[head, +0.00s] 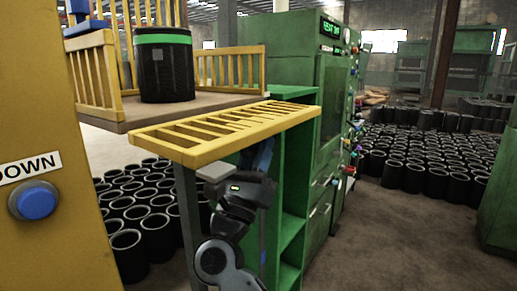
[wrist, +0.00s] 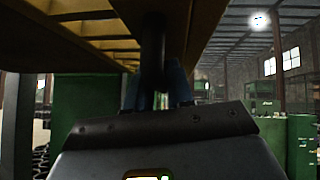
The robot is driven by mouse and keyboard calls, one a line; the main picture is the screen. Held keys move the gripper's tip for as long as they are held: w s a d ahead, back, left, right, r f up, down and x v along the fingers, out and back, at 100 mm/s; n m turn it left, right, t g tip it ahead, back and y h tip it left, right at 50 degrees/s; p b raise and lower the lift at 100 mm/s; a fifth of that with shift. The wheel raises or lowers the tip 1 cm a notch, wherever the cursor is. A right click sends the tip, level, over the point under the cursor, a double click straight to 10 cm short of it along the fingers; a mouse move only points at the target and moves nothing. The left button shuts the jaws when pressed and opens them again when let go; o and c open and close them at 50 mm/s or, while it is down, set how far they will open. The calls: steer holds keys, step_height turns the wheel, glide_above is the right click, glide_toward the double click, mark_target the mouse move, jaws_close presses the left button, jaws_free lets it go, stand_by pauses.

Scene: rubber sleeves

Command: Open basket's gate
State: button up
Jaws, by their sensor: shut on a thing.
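The basket's yellow slatted gate (head: 222,146) lies folded down, roughly flat, at the front edge of the basket floor in the head view. The yellow basket (head: 101,75) has slatted side walls and a brown floor. My gripper (head: 262,154) is under the gate's right part, its blue fingers partly hidden by the gate. In the wrist view, my gripper (wrist: 155,93) is shut around a dark upright bar (wrist: 153,45), which looks like the gate's handle. The gate's yellow underside (wrist: 75,25) fills the upper left of that view.
A black rubber sleeve with a green band (head: 164,65) stands upright on the basket floor. A green machine (head: 280,45) and green shelf frame (head: 293,215) stand close at right. A blue button (head: 34,201) is at left. Many black sleeves (head: 405,160) cover the floor behind.

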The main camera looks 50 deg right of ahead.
mark_target(263, 132)
jaws_close()
steer(key=r+n+t+p, duration=0.1)
steer(key=r+n+t+y+p, duration=0.1)
steer(key=n+t+p, duration=0.1)
steer(key=shift+s, duration=0.35)
steer(key=n+t+p, duration=0.1)
steer(key=r+n+t+y+p, duration=0.1)
steer(key=n, duration=0.1)
steer(key=n+t+y+p, duration=0.1)
steer(key=p, duration=0.1)
steer(key=shift+s+r+n, duration=0.25)
steer(key=shift+r+n, duration=0.05)
steer(key=shift+r, duration=0.05)
steer(key=shift+t, duration=0.3)
steer(key=shift+f, duration=0.1)
steer(key=o, duration=0.7)
jaws_free()
steer(key=shift+c, duration=0.2)
